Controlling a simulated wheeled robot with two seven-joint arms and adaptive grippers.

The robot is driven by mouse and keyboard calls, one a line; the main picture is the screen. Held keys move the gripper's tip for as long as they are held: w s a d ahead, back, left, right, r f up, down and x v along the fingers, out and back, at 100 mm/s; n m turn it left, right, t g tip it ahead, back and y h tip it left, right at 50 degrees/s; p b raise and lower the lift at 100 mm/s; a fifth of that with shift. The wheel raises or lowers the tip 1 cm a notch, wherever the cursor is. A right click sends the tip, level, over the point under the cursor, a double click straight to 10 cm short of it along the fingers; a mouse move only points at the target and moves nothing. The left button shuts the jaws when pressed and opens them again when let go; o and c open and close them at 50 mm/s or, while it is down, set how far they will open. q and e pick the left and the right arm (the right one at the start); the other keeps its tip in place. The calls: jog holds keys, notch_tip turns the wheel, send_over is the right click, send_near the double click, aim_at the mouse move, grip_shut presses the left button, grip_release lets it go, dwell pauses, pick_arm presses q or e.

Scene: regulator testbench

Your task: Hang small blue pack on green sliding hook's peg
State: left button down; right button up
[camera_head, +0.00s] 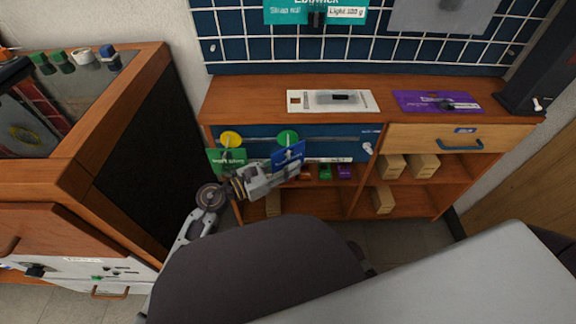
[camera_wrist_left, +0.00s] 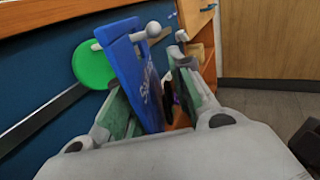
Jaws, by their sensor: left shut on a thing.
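The small blue pack (camera_head: 288,153) is held upright in front of the cabinet's blue panel, at the green sliding hook's disc (camera_head: 287,137). My left gripper (camera_head: 278,177) is shut on the pack's lower part. In the left wrist view, the blue pack (camera_wrist_left: 133,75) stands between the fingers (camera_wrist_left: 150,105). The green disc (camera_wrist_left: 92,65) is behind it. The white peg (camera_wrist_left: 140,35) shows on both sides of the pack's top and seems to pass through it; its ball end is on the near side. My right gripper is not in view.
A yellow disc (camera_head: 230,139) is left of the green one on the same rail, with a green pack (camera_head: 227,160) below it. Small coloured items (camera_head: 325,171) and wooden blocks (camera_head: 424,165) sit on the shelves. A wooden cabinet (camera_head: 150,85) stands close on the left.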

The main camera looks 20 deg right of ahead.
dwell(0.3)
pick_arm(q)
jog(key=c, duration=1.1)
grip_release()
jog(key=shift+c, duration=0.2)
jog(key=v, duration=1.2)
